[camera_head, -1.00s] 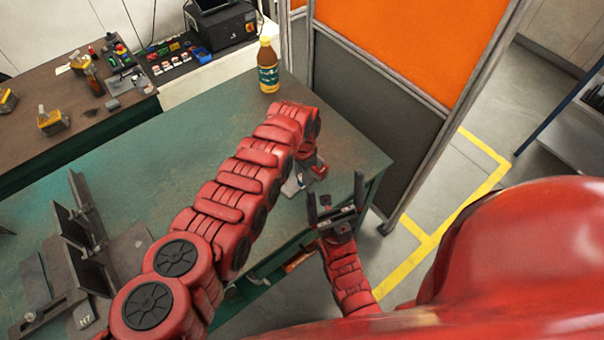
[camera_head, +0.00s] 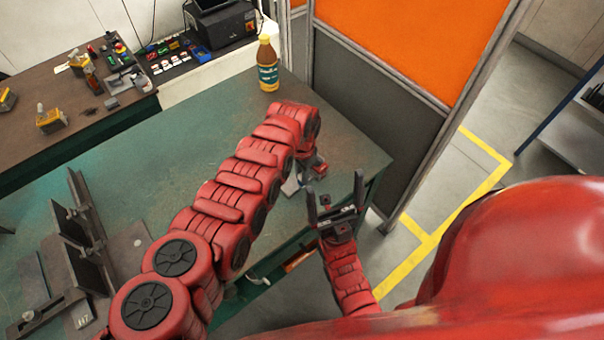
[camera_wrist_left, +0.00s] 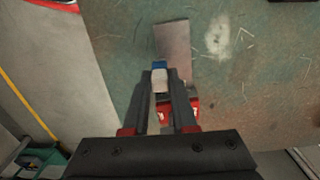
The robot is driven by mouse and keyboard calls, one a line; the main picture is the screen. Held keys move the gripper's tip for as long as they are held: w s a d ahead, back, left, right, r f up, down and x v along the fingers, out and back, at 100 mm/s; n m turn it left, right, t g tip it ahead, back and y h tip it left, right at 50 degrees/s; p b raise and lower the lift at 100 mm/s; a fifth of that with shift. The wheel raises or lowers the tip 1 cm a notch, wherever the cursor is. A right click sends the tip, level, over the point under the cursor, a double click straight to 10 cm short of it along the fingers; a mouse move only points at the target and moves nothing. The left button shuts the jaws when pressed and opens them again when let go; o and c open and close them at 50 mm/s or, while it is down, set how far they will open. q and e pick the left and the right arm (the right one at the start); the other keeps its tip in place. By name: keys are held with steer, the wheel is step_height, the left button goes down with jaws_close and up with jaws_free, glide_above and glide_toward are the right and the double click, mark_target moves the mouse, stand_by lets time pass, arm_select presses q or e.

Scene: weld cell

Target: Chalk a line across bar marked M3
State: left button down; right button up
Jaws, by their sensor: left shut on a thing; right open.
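My left gripper (camera_wrist_left: 160,98) is shut on a small white stick with a blue end (camera_wrist_left: 159,76), held out past the fingertips in the left wrist view. A flat grey bar (camera_wrist_left: 173,45) lies on the green table just beyond the stick, with no readable mark. I cannot tell whether stick and bar touch. In the head view my left arm mostly hides this spot. My right gripper (camera_head: 335,203) is open and empty beside the table's right edge. A plate at the lower left carries a mark (camera_head: 83,319) that looks like H7 or M7. I see no readable M3.
Dark upright angle plates (camera_head: 85,235) stand on the green table (camera_head: 170,160) at the left. A brown bottle (camera_head: 268,65) stands at its back edge, before an orange and grey partition (camera_head: 375,90). The table's middle is clear. A brown bench with tools (camera_head: 100,100) is behind.

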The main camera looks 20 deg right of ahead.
arm_select(q)
steer(key=shift+f, duration=0.1)
steer(key=shift+w+a+b, duration=0.15)
steer(key=shift+w+b, duration=0.2)
steer(key=shift+b, duration=0.35)
steer(key=shift+w+a+b, duration=0.1)
steer(key=shift+w+b, duration=0.15)
steer(key=shift+b, duration=0.45)
steer(key=shift+w, duration=0.1)
steer(key=shift+w+a+b, duration=0.25)
steer(key=shift+w+b, duration=0.15)
steer(key=shift+b, duration=0.5)
